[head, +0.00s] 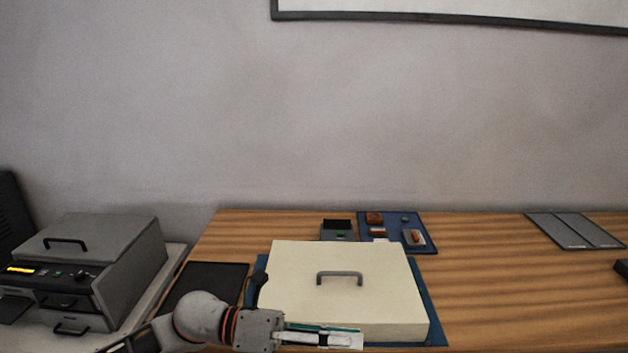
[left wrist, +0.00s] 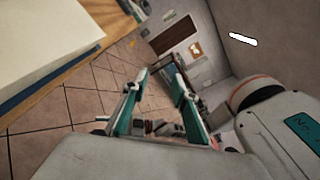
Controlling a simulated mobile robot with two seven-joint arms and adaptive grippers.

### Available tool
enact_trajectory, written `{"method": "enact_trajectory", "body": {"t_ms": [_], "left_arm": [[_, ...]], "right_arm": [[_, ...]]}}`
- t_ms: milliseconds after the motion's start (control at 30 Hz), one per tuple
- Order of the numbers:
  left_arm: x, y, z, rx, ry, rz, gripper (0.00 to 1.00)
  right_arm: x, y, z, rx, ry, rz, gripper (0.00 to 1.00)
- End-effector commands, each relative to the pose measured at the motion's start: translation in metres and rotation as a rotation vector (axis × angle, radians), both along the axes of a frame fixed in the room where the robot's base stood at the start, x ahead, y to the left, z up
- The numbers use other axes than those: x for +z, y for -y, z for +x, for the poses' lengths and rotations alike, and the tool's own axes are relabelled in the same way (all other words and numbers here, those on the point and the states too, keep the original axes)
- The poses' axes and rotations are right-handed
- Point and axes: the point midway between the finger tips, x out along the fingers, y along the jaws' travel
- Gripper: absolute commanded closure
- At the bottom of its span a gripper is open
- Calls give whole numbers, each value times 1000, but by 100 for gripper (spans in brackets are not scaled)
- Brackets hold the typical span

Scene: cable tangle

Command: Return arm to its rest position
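My left arm comes in at the bottom of the head view. Its gripper (head: 345,339) points right, in front of the near side of a cream box (head: 375,304). From the head the fingers overlap each other, and whether they touch the box is unclear. In the left wrist view the two teal-and-grey fingers of my left gripper (left wrist: 158,80) stand apart with nothing between them. Beyond them are floor tiles and a far wall. My right gripper is in neither view.
The cream box with a grey handle (head: 339,275) sits on a blue mat (head: 434,320) on the wooden table (head: 520,290). A grey machine (head: 100,255) stands left. A dark pad (head: 215,279), a blue tray (head: 428,245) of small parts and grey panels (head: 574,230) lie around.

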Motion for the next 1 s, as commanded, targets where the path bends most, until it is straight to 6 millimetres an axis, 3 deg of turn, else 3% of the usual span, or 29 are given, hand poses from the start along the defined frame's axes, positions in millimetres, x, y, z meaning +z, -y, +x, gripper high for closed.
{"method": "enact_trajectory", "body": {"t_ms": [100,233,433,567,667,767,900,1000], "left_arm": [[8,6,4,121,-235,-167,72],[7,-4,20,265,-500,-330,72],[-33,-47,47,509,-932,-557,72],[-83,-87,52,681,-1220,-690,72],[-132,-121,44,818,-1440,-786,72],[-185,-155,23,959,-1650,-874,72],[-255,-198,-23,1148,-1909,-983,72],[-293,-221,-59,1262,-2051,-1045,72]], "right_arm": [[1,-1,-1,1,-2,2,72],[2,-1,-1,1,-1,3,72],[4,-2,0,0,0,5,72],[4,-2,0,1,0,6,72],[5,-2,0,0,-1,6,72],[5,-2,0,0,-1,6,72],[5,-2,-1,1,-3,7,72],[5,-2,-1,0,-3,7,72]]}}
